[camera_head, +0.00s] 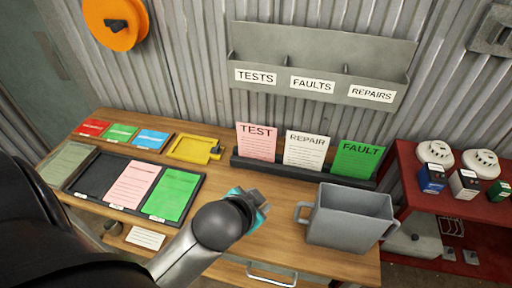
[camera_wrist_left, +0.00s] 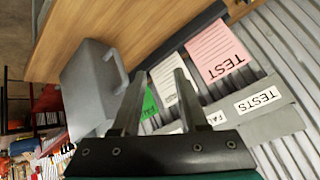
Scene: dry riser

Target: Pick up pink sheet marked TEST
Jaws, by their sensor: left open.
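The pink sheet marked TEST (camera_head: 256,146) stands upright at the left end of a dark rack (camera_head: 308,171) on the wooden table, beside a white REPAIR sheet (camera_head: 305,152) and a green FAULT sheet (camera_head: 356,160). My left gripper (camera_head: 260,198) is in front of the rack, nearer the camera, and apart from the pink sheet. In the left wrist view its two fingers (camera_wrist_left: 158,82) are spread with nothing between them. The pink sheet (camera_wrist_left: 217,50) shows there to the right of the fingers. My right gripper is not in view.
A grey two-handled bin (camera_head: 347,218) stands right of my gripper. A dark tray (camera_head: 83,200) with flat pink and green sheets lies left. A grey wall holder (camera_head: 315,85) labelled TESTS, FAULTS and REPAIRS hangs above. A red shelf (camera_head: 408,175) stands at the right.

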